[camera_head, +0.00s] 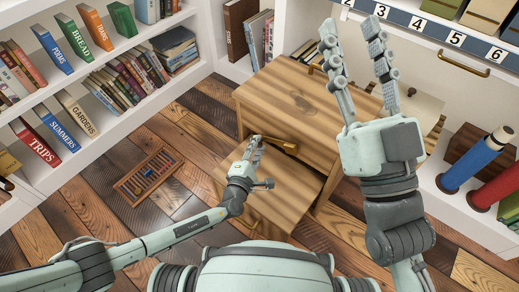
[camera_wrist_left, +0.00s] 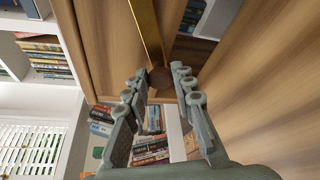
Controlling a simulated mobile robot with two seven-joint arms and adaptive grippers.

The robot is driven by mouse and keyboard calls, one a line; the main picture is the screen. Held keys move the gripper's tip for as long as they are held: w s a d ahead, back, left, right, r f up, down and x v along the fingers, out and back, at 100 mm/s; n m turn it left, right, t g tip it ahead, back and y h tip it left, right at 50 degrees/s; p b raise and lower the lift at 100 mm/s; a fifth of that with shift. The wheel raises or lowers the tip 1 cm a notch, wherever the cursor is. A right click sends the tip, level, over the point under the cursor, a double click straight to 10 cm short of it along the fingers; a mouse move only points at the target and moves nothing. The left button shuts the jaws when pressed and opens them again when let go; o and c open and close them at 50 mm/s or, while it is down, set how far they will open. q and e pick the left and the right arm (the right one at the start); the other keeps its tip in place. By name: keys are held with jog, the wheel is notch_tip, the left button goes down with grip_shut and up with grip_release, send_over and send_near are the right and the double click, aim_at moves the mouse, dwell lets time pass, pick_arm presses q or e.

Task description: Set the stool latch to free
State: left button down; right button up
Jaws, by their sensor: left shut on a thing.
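The wooden step stool (camera_head: 280,95) stands on the plank floor, with a high top and a lower step (camera_head: 283,190) in front. A brass-coloured latch lever (camera_head: 286,147) sits between them, near the front of the high part. In the left wrist view the brass bar (camera_wrist_left: 146,30) runs down to a dark round end (camera_wrist_left: 160,80). My left gripper (camera_head: 257,142) is at the latch's left end; its fingertips (camera_wrist_left: 161,74) are closed about that dark end. Which setting the latch is in cannot be told. My right gripper (camera_head: 351,24) is raised, open and empty, over the stool's right side.
A white bookshelf (camera_head: 105,55) fills the left. A shelf with numbered labels (camera_head: 436,30) and blue and red rolls (camera_head: 477,160) is on the right. A small tray with coloured items (camera_head: 148,175) lies on the floor left of the stool.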

pick_arm(q)
jog(key=r+m, duration=0.1)
jog(key=m+t, duration=0.1)
jog(key=shift+w+a+r+m, duration=0.2)
jog(key=shift+w+r+m, duration=0.1)
jog(key=shift+r, duration=0.1)
jog(key=shift+r+m+t, duration=0.4)
jog(key=shift+r+m, duration=0.1)
jog(key=shift+m, duration=0.2)
pick_arm(e)
jog(key=shift+w+a+f, duration=0.1)
jog(key=shift+w+f, duration=0.05)
jog(key=shift+f, duration=0.15)
pick_arm(q)
jog(key=c, duration=1.3)
grip_release()
jog(key=shift+s, duration=0.1)
pick_arm(e)
jog(key=shift+r, duration=0.1)
pick_arm(q)
jog(key=shift+r, duration=0.1)
